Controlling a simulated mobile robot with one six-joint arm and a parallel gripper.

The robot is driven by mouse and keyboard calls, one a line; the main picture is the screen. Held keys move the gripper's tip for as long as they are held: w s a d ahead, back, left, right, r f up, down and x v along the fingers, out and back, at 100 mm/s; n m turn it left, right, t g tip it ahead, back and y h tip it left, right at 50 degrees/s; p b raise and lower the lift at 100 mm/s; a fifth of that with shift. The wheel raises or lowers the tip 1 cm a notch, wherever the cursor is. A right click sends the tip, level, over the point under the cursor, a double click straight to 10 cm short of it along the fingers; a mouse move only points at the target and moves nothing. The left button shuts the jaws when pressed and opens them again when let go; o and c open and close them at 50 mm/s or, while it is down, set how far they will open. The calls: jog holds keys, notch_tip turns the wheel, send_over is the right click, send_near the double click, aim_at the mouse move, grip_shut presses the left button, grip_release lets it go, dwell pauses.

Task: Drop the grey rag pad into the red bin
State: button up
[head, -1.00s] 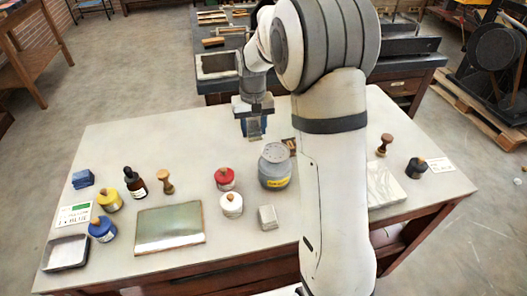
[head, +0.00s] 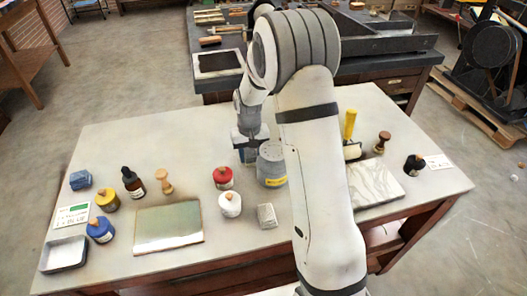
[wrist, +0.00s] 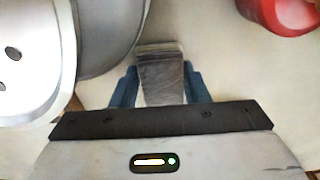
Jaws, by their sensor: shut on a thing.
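My gripper (wrist: 160,88) has its blue fingers on either side of a grey, flat, pad-like thing (wrist: 160,75), which I take for the grey rag pad. In the head view my gripper (head: 248,155) points down beside the left of the grey canister, and what it holds is hard to make out there. Whether the pad touches the table is unclear. No red bin shows in either view.
The grey perforated-lid canister (head: 272,165) stands close to my gripper. A red-lidded jar (head: 223,177), a white jar (head: 230,204) and a small grey block (head: 267,216) are nearby. A flat plate (head: 168,226) lies to the left. A yellow-handled roller (head: 350,125) is right of my arm.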

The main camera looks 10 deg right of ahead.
jog(key=shift+f, duration=0.15)
jog(key=o, duration=0.9)
jog(key=shift+o, duration=0.2)
